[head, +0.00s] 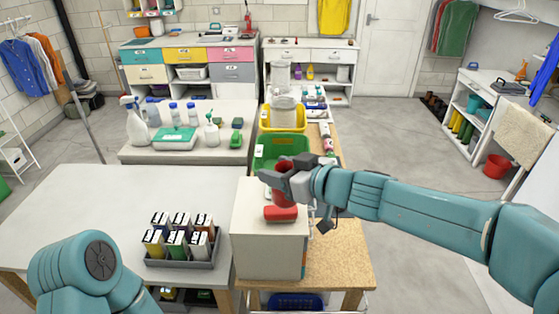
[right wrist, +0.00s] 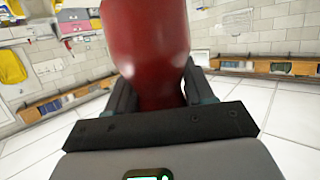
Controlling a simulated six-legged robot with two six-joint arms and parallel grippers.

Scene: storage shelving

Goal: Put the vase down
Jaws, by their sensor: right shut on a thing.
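My right gripper (head: 280,184) comes in from the right and is shut on a dark red vase (head: 283,192). The gripper hides part of the vase in the head view. In the right wrist view the vase (right wrist: 150,45) stands between the two dark fingers of the right gripper (right wrist: 160,88), and its far end is cut off by the picture edge. The vase is over the back part of a white cabinet top (head: 255,200). I cannot tell whether its base touches that top. My left gripper is not in view; only my left arm shows at lower left.
A bright red object (head: 281,214) lies on the cabinet top just in front of the vase. A green bin (head: 266,152) and a yellow bin (head: 270,120) stand behind. A grey tray of cartons (head: 183,262) is left of the cabinet. The white table (head: 90,205) has free room.

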